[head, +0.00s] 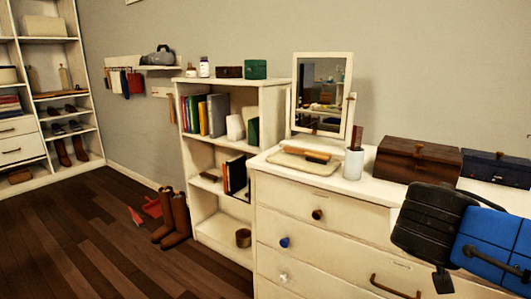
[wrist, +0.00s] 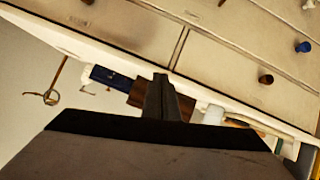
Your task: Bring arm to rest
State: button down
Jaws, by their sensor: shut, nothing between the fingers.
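My gripper (head: 443,283) is at the right of the head view, in front of the white dresser (head: 325,210). My black wrist and blue arm link show above and beside it. In the wrist view, my gripper (wrist: 160,82) points up from the dark housing at the bottom. Its fingers are together with nothing between them. The dresser also shows in the wrist view, tilted and upside down, with its drawer fronts (wrist: 225,45) at the top. The fingers overlap the brown box (wrist: 148,96) in that view, apparently well in front of it.
The dresser top bears a brown chest (head: 415,160), a dark blue box (head: 492,166), a mirror (head: 322,95), a white cup (head: 353,163) and a tray (head: 295,166). A bookshelf (head: 205,150) and brown boots (head: 172,218) stand left. The wooden floor (head: 75,240) is mostly clear.

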jog(key=s+a+f+n+g+y, duration=0.2)
jog(key=s+a+f+y, duration=0.1)
jog(key=f, duration=0.4)
jog(key=s+a+f+n+g+y, duration=0.2)
jog(key=s+a+f+y, duration=0.1)
jog(key=f, duration=0.4)
jog(key=shift+s+f+n+y, duration=0.2)
jog(key=shift+s+n+y, duration=0.1)
jog(key=shift+s+y, duration=0.7)
jog(key=c, duration=2.4)
grip_release()
jog(key=shift+s, duration=0.15)
jog(key=shift+c, duration=0.2)
